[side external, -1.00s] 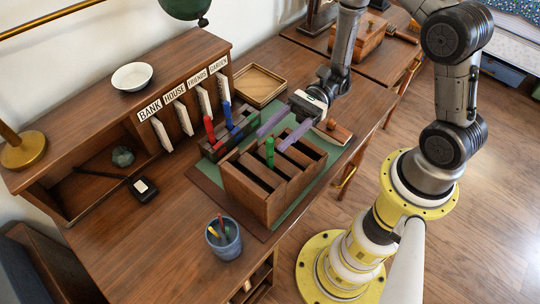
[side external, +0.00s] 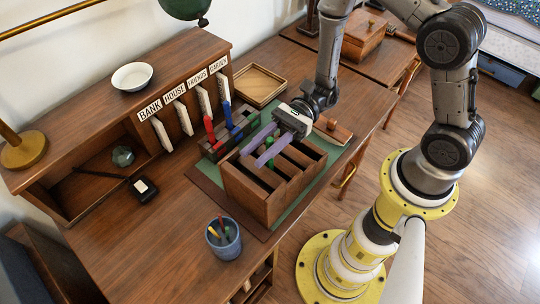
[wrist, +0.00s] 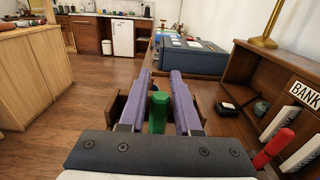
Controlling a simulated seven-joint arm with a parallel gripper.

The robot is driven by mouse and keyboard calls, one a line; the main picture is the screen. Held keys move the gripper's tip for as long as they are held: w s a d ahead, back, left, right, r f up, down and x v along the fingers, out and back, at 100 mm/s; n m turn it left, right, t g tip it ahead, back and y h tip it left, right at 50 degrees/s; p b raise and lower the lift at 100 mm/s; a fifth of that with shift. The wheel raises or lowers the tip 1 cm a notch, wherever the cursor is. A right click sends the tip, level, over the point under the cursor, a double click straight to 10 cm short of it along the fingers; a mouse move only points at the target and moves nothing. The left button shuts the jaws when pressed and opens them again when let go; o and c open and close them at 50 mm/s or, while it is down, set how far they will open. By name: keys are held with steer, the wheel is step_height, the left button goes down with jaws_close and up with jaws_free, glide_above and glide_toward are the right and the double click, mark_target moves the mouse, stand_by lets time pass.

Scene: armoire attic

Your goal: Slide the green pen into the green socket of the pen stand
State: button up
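The green pen (side external: 270,163) stands upright in the slotted wooden box; it also shows in the wrist view (wrist: 158,110). My gripper (side external: 264,152) has long purple fingers, one on each side of the pen, just above the box. In the wrist view the fingers (wrist: 160,76) look apart, with the pen between them and a narrow gap at the right finger. The dark pen stand (side external: 216,151) is behind the box, holding a red pen (side external: 210,128) and a blue pen (side external: 228,115). A small green patch (side external: 238,131) shows on the stand; its socket is unclear.
The wooden box (side external: 262,204) has several slots and sits on a green mat (side external: 328,172). A blue cup (side external: 224,241) with pens stands at the front. The letter rack (side external: 150,77) rises behind the stand. A shallow wooden tray (side external: 262,75) lies at the back.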

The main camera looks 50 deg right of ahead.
jaws_close()
stand_by(1.1)
